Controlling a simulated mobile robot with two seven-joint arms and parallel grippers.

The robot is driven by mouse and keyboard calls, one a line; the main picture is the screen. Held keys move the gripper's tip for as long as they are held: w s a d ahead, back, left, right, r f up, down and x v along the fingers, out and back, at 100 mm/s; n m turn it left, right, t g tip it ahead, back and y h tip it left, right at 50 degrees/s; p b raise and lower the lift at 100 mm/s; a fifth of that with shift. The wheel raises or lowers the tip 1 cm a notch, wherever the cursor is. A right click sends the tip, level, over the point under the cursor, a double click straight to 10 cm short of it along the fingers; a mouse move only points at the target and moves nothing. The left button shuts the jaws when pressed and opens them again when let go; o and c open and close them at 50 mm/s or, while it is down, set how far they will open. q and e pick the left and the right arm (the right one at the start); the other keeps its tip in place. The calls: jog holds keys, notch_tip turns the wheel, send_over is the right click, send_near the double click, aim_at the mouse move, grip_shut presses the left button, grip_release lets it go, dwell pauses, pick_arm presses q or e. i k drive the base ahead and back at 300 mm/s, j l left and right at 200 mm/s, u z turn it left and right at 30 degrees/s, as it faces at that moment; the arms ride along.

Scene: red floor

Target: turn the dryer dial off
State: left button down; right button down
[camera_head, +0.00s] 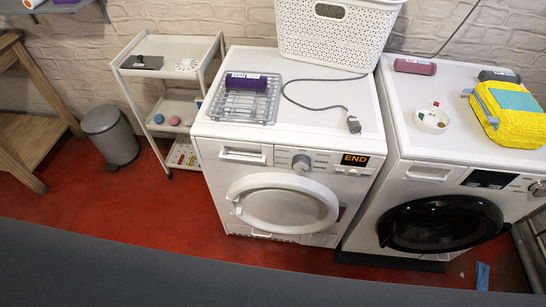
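A white front-loading machine with a white round door, which I take for the dryer (222,180), stands in the middle of the view. Its round grey dial (301,162) is at the middle of the front panel, left of a black display (355,160) that reads END in orange. The dial's pointer is too small to read. A second white machine (405,165) with a black door stands close on the right, with its own dial (538,188) near the right edge. Neither of my grippers is in view.
A white basket (335,35), a grey rack (245,105) and a cable lie on the dryer. A yellow bag (508,115) sits on the right machine. A white trolley (165,75) and grey bin (110,135) stand left. Red floor (150,205) in front is clear.

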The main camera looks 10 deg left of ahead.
aim_at(300, 163)
jog(key=i+l+u, duration=0.1)
jog(key=l+u, duration=0.15)
jog(key=u, duration=0.2)
jog(key=l+u, duration=0.3)
jog(key=u, duration=0.15)
jog(key=l+u, duration=0.3)
jog(key=l, duration=0.6)
jog(key=k+l, duration=0.1)
jog(key=l, duration=0.45)
jog(key=k+l, duration=0.1)
jog(key=l, duration=0.5)
jog(key=u, duration=0.05)
